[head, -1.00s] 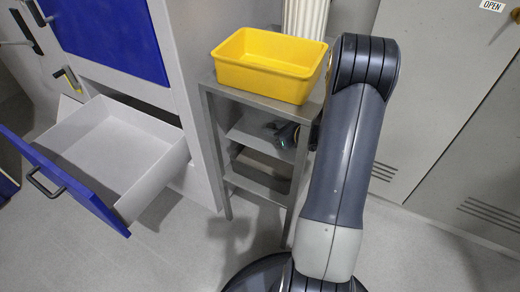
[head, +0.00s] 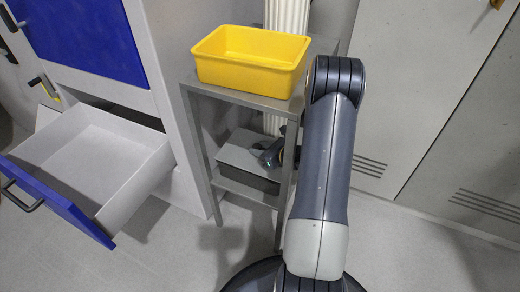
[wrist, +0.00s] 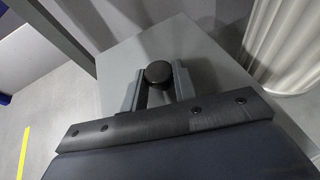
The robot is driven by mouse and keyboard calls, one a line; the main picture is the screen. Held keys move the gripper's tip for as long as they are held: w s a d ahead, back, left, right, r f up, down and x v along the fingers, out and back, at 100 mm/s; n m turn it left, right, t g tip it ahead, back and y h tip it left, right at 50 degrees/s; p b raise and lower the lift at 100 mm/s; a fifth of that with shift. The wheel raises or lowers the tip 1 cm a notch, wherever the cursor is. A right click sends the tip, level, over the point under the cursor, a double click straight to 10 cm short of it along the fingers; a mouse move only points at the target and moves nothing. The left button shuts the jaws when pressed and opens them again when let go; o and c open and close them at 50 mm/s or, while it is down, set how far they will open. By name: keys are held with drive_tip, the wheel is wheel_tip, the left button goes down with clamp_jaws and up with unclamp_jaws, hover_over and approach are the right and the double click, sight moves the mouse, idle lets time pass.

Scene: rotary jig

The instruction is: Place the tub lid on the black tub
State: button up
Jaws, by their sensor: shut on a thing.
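The tub lid is a flat grey panel (head: 240,157) with a black knob, inside the grey metal stand in the head view. In the wrist view the lid (wrist: 118,62) fills the middle, and its black knob (wrist: 158,72) sits between my gripper's fingers (wrist: 160,82). My gripper (head: 272,156) is shut on the knob, partly hidden by my arm in the head view. The black tub (head: 248,176) shows only as a dark strip under the lid, above the lower shelf. The lid lies over it and covers its opening; I cannot tell whether they touch.
A yellow bin (head: 250,72) stands on the stand's top (head: 240,95), above the lid. Stand legs (head: 213,165) are close on both sides. An open drawer (head: 90,165) juts out at left. A white ribbed column (head: 285,15) stands behind.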

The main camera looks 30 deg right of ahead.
drive_tip(key=shift+f+b, duration=0.4)
drive_tip(key=shift+f, duration=0.05)
drive_tip(key=shift+f, duration=0.2)
drive_tip(key=o, duration=1)
drive_tip(key=shift+o, duration=0.2)
drive_tip(key=shift+r, duration=0.15)
drive_tip(key=shift+r, duration=0.25)
drive_tip(key=p+v, duration=0.1)
drive_tip(key=v, duration=0.3)
drive_tip(key=p+v, duration=0.1)
drive_tip(key=v, duration=0.3)
drive_tip(key=p+v, duration=0.1)
drive_tip(key=v, duration=0.3)
drive_tip(key=shift+r+p, duration=0.35)
